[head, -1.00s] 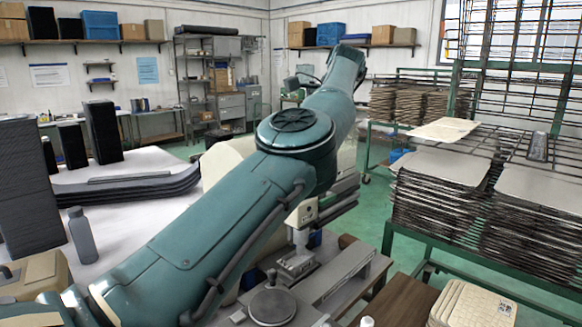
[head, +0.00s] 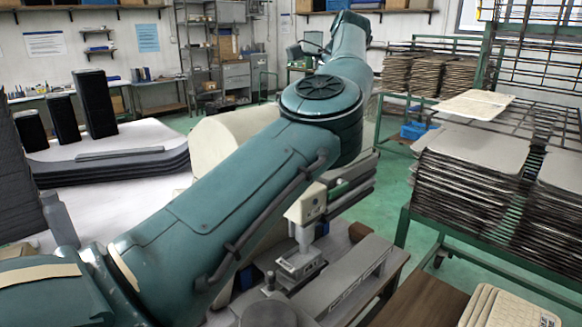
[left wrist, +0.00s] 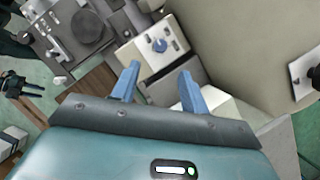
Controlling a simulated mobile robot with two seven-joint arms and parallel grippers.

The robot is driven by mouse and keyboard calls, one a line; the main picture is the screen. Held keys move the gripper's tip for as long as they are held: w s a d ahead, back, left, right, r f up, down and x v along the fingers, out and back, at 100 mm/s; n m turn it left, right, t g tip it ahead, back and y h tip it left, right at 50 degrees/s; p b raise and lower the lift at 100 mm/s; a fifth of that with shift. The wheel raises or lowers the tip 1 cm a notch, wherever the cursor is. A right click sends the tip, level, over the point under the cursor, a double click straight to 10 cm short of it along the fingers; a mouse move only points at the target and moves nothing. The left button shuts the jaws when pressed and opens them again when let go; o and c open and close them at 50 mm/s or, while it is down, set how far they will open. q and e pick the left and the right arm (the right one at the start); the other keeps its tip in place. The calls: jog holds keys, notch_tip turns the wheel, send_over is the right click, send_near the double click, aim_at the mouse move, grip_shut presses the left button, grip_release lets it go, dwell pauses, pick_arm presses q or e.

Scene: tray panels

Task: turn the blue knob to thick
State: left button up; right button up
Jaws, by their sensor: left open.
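The blue knob (left wrist: 159,45) sits on a pale panel (left wrist: 146,42) in the left wrist view, just beyond my fingers. A dark mark shows on the panel near it; the setting and any lettering are too small to read. My left gripper (left wrist: 159,70) is open, its two blue fingers apart with nothing between them. The knob lies ahead of the gap, apart from both fingertips. In the head view my left arm crosses the middle and hides its own gripper. A small pale box (head: 307,203) on the machine shows beside the arm, its dials too small to tell apart. My right gripper is not in view.
A grey metal plate with a round disc (left wrist: 88,27) lies left of the panel. A green rack with stacked trays (head: 470,185) stands at the right. Black panels (head: 95,103) stand on a pale table at the left. Green floor is open between.

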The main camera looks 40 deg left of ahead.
pick_arm(q)
jog(key=x, duration=1)
jog(key=shift+a+b, duration=0.1)
jog(key=shift+b, duration=0.3)
jog(key=shift+c, duration=0.5)
grip_shut()
